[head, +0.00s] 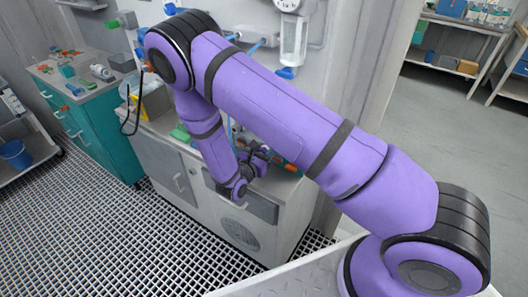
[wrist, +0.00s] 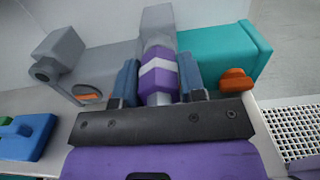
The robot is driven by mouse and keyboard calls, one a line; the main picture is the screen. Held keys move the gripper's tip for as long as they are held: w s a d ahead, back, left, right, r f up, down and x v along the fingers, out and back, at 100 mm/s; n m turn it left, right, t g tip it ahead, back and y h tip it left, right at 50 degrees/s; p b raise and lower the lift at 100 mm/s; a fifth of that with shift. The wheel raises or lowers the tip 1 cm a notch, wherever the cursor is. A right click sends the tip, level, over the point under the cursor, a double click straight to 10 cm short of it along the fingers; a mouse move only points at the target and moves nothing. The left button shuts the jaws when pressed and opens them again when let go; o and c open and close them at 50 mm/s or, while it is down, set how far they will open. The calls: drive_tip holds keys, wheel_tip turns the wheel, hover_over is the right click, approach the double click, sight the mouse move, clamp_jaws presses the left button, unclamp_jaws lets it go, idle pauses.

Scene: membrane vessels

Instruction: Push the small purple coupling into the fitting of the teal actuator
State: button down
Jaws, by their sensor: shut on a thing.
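In the wrist view, my gripper (wrist: 158,82) is shut on the small purple coupling (wrist: 158,70), which has a pale band around it. One finger is on each side of it. The teal actuator (wrist: 225,55) lies behind and to the right. A grey part (wrist: 158,38), perhaps its fitting, lines up just beyond the coupling. I cannot tell whether the coupling is inside it or only against it. In the head view, my gripper is at the cabinet top, mostly hidden by my arm; the coupling and actuator cannot be made out clearly.
A grey housing (wrist: 100,68) stands left of the coupling, and an orange knob (wrist: 237,80) is close to the right finger. A blue piece (wrist: 25,135) lies at the left. In the head view, a teal cabinet (head: 98,125) stands left of the grey cabinet (head: 250,225).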

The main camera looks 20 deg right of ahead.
drive_tip(key=shift+w+d, duration=0.1)
drive_tip(key=c, duration=0.6)
unclamp_jaws()
drive_tip(key=v, duration=1)
drive_tip(key=shift+s+a, duration=0.2)
drive_tip(key=shift+a, duration=0.1)
